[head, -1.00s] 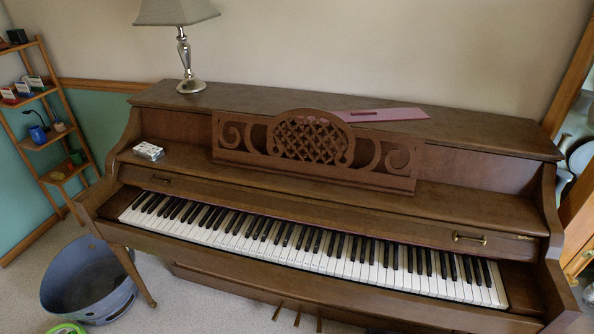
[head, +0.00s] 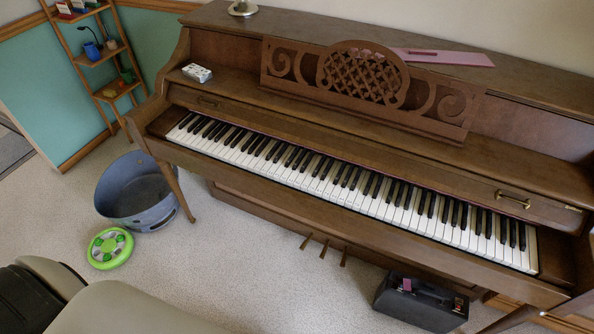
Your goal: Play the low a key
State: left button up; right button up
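The brown upright piano (head: 300,190) stands against the wall with its keyboard uncovered. Its row of white and black keys (head: 345,190) runs from the upper left down to the lower right. The low keys (head: 185,130) are at the left end of the keyboard. I cannot single out the low A key by any marking. No key looks pressed. Neither of my grippers is in view. Nothing touches the keys.
A metal tub (head: 138,190) and a green toy disc (head: 110,247) are on the carpet left of the piano. A black case (head: 420,300) stands below its right end. A small box (head: 197,73) lies on the piano. A shelf (head: 92,60) stands at the back left.

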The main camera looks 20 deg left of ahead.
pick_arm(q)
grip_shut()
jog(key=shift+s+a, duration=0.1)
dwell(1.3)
